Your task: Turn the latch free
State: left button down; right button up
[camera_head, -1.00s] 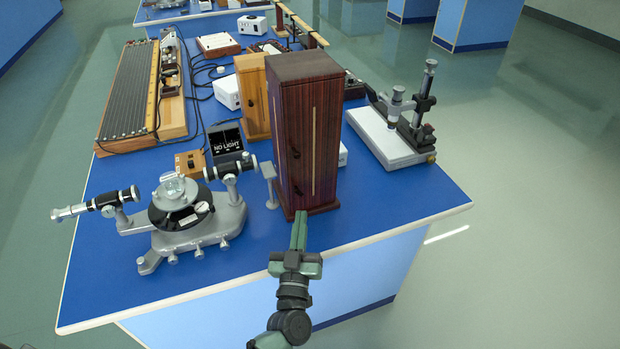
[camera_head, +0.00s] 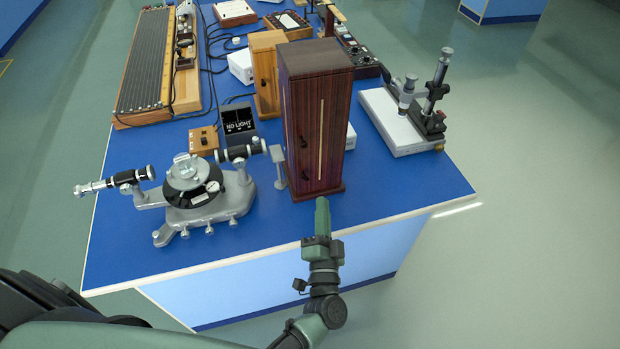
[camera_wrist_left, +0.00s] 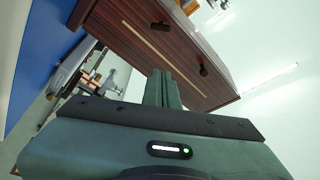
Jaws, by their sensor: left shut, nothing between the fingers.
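A tall dark red-brown wooden cabinet (camera_head: 335,120) stands upright near the front edge of the blue bench. Its front has a pale vertical strip and two small dark fittings, an upper one (camera_head: 304,143) and a lower one (camera_head: 305,176). Both also show in the left wrist view, one farther (camera_wrist_left: 160,26) and one nearer (camera_wrist_left: 203,70); I cannot tell which is the latch. My left gripper (camera_head: 322,202) is shut and empty, in front of the cabinet's base. In the left wrist view its fingers (camera_wrist_left: 160,78) point toward the cabinet front, apart from both fittings. My right gripper is not in view.
A grey spectrometer (camera_head: 195,195) stands left of the cabinet. A small grey stand (camera_head: 278,160) is close to the cabinet's left side. A lighter wooden cabinet (camera_head: 265,70) is behind, and a white-based microscope (camera_head: 395,125) is at right. The bench's front right is bare.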

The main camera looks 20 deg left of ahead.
aim_at(305, 177)
pick_arm(q)
jog(key=b+x, duration=0.3)
jog(key=x, duration=0.7)
jog(key=shift+f, duration=0.15)
jog(key=a+f+b, duration=0.1)
jog(key=s+a+f+b, duration=0.1)
jog(key=shift+s+a+b, duration=0.15)
jog(key=shift+s+b, duration=0.05)
jog(key=shift+b, duration=0.1)
jog(key=shift+s+a, duration=0.2)
jog(key=shift+a, duration=0.05)
jog(key=shift+f, duration=0.1)
